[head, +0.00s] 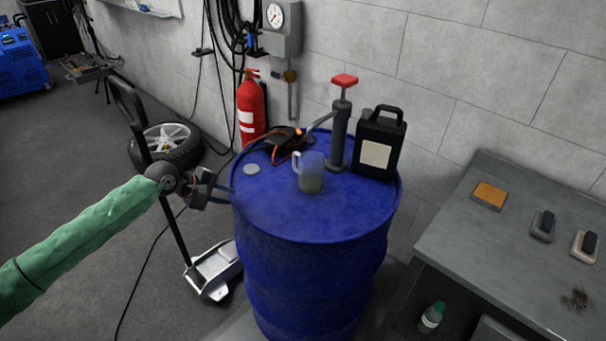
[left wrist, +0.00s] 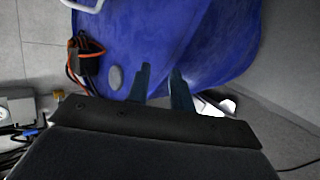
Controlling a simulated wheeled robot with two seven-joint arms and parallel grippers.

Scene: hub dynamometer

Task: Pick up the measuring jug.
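The measuring jug (head: 311,180) is small and translucent, with its handle on the left. It stands upright on top of the blue drum (head: 270,211), in front of the hand pump. In the left wrist view a pale curved piece (left wrist: 86,4), probably its handle, shows at the top edge; the rest is out of frame. My left gripper (head: 229,190) is at the drum's left rim, left of the jug and apart from it. In the left wrist view its two fingers (left wrist: 161,76) are parted with nothing between them. My right gripper is not in view.
On the drum are a red-handled pump (head: 340,130), a black canister (head: 379,142), an orange-and-black cable tool (head: 284,140) and a grey round cap (head: 251,169). A fire extinguisher (head: 250,108) is behind. A grey bench (head: 520,240) is at right. The drum top's front is clear.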

